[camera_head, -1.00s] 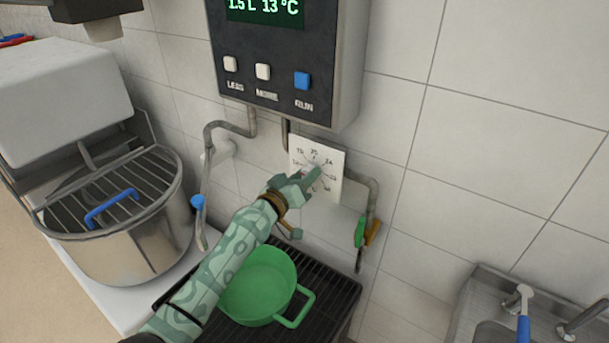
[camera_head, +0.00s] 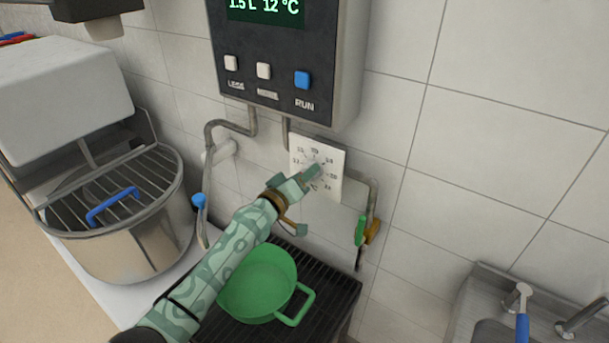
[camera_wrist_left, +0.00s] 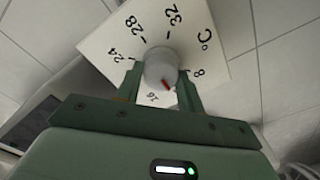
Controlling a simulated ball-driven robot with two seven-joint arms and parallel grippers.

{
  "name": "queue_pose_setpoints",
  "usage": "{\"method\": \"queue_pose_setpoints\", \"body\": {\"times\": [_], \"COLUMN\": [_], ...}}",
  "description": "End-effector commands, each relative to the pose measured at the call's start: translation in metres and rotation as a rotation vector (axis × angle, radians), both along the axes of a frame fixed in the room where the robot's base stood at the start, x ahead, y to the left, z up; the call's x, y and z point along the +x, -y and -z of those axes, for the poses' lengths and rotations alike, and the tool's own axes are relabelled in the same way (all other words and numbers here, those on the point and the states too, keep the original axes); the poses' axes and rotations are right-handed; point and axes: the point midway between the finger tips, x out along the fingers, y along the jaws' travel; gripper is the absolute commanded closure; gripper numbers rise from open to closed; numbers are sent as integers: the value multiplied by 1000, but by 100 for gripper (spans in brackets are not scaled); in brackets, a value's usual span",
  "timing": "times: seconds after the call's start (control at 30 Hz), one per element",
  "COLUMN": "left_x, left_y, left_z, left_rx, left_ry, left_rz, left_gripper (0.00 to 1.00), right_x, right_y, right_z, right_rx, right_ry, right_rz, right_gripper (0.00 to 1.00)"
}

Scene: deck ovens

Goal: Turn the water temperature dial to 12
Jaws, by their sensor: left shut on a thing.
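The water temperature dial is a round grey knob (camera_wrist_left: 160,66) on a white square plate (camera_head: 333,186) with printed numbers, on the tiled wall below the control box. My left gripper (camera_head: 311,175) is shut on the knob, a finger on each side of it in the left wrist view (camera_wrist_left: 161,82). The knob's red mark points to the lower right, between the 16 and the 8. The green display (camera_head: 264,8) on the control box reads 1.5 L and 12 °C. My right gripper is not in view.
The dark control box (camera_head: 282,55) with white and blue buttons hangs above the dial. A green pot (camera_head: 258,284) stands on a black grate below my arm. Pipes and a green-handled valve (camera_head: 361,231) flank the plate. A mixer bowl (camera_head: 135,240) stands left, a sink right.

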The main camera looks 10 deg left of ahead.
Motion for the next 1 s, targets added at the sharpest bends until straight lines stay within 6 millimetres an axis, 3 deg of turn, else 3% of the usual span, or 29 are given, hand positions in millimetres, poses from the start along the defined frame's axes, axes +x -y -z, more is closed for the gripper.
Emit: {"method": "queue_pose_setpoints", "body": {"times": [0.03,0.1,0.47,0.57,1.0], "left_x": [0,0,-6,-21,-125], "left_y": [0,0,-3,-9,-52], "left_z": [0,0,0,-2,0], "left_rx": [0,1,1,2,4], "left_ry": [1,1,-1,0,-1], "left_rz": [-1,-1,-1,-1,1], "left_gripper": [54,41,41,41,41], "right_x": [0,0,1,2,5], "right_y": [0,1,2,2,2], "right_z": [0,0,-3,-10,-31], "right_rx": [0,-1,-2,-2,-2], "right_ry": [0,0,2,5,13], "right_rz": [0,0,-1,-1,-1], "right_gripper": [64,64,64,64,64]}}
